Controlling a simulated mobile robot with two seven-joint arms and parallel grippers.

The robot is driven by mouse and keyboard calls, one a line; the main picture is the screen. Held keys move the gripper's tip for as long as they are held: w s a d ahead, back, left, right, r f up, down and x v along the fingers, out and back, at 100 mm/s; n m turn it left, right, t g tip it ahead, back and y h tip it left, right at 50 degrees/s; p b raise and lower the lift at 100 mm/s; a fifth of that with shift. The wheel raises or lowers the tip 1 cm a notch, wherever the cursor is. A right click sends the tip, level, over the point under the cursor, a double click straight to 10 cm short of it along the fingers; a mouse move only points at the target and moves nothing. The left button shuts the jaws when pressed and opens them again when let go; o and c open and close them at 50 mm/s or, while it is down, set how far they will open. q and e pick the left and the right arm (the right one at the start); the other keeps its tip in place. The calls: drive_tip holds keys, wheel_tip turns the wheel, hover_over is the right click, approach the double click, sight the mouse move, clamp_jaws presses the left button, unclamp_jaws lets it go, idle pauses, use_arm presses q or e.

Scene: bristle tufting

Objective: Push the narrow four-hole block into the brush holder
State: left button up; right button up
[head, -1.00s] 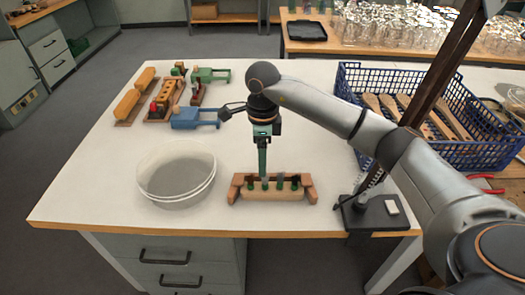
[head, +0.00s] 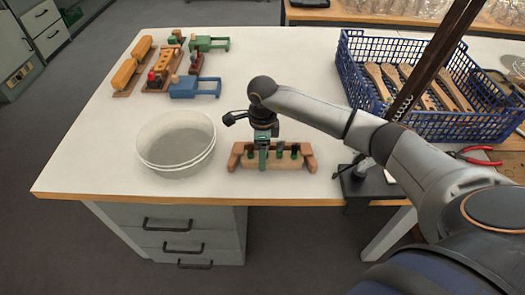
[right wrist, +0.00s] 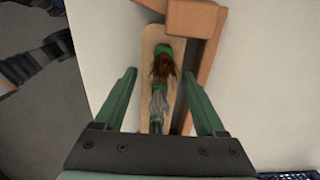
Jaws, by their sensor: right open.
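The pale narrow block (right wrist: 156,34) has a rounded end and stands out in front of the wooden brush holder (right wrist: 203,70) in the right wrist view. Green-bound tufts sit in it, one with brown bristles (right wrist: 161,66) and one with grey (right wrist: 158,100). In the head view the holder (head: 308,158) stands near the table's front edge, with green tufts between its end pieces. My right gripper (right wrist: 158,74) is open, its fingers on either side of the block; it shows over the holder in the head view (head: 262,164). How far in the block sits is unclear. My left gripper is not in view.
A white round bowl (head: 176,160) stands left of the holder. A dark stand base (head: 372,187) is at its right. A blue basket (head: 450,128) of wooden handles is at the back right. Coloured clamps and blocks (head: 160,80) lie at the back left.

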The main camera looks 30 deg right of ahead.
clamp_jaws()
idle(0.4)
drive_tip(key=shift+d, duration=0.1)
drive_tip(key=shift+w+d, duration=0.25)
drive_tip(key=shift+w, duration=0.2)
drive_tip(key=shift+w+d+r, duration=0.2)
drive_tip(key=shift+w+r, duration=0.05)
drive_tip(key=shift+w, duration=0.1)
unclamp_jaws()
drive_tip(key=o, duration=0.3)
drive_tip(key=shift+w+d+r, duration=0.1)
drive_tip(key=shift+w+r, duration=0.05)
drive_tip(key=shift+r, duration=0.25)
drive_tip(key=r, duration=1.1)
drive_tip(key=shift+s+a+r, duration=0.2)
drive_tip(key=shift+s+a, duration=0.1)
drive_tip(key=shift+s, duration=0.1)
